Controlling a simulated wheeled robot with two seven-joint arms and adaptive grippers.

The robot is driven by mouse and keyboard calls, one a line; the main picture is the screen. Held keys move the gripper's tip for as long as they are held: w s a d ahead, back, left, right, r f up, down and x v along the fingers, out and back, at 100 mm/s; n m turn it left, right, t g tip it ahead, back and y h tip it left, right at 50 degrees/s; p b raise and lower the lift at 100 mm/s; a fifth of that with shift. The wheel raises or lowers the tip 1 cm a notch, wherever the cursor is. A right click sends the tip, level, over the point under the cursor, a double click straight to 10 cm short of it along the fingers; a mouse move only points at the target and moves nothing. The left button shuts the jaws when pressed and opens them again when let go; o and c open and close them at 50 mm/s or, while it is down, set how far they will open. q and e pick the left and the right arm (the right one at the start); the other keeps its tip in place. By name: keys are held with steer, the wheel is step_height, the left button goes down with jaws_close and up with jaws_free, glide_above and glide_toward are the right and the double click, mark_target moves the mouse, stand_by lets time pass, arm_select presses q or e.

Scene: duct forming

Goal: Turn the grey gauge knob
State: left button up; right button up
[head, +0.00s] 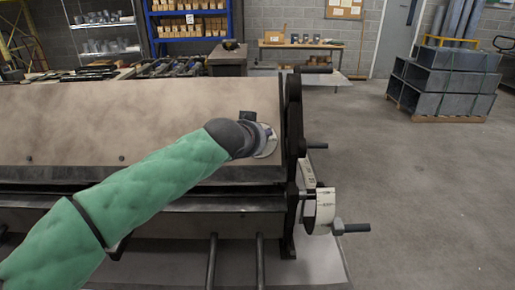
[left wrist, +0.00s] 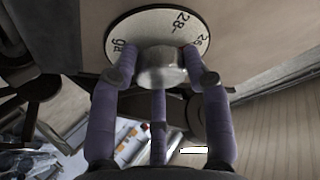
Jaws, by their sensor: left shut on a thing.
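The grey gauge knob (left wrist: 163,70) is a short metal cylinder at the centre of a round white dial with black numbers (left wrist: 150,22), including 28. My left gripper (left wrist: 160,58) has its purple fingers around the knob, shut on it. In the head view, my left arm in a green sleeve reaches to the dial (head: 270,147) at the right end of the machine's beige panel. My wrist hides the knob and most of the fingers there. My right gripper is in neither view.
The beige panel (head: 120,115) belongs to a long machine with a dark end frame (head: 293,130). Another white graduated drum (head: 325,205) with a crank handle (head: 350,228) projects at lower right. Stacked grey ducts (head: 445,80) stand at the back right. The right floor is clear.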

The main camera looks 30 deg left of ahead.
arm_select(q)
steer(key=shift+r+n+b, duration=0.25)
steer(key=shift+n+b, duration=0.05)
steer(key=shift+b, duration=0.15)
steer(key=shift+r, duration=0.1)
steer(key=o, duration=1.1)
steer(key=shift+w, duration=0.15)
steer(key=shift+f, duration=0.2)
steer(key=v, duration=1.2)
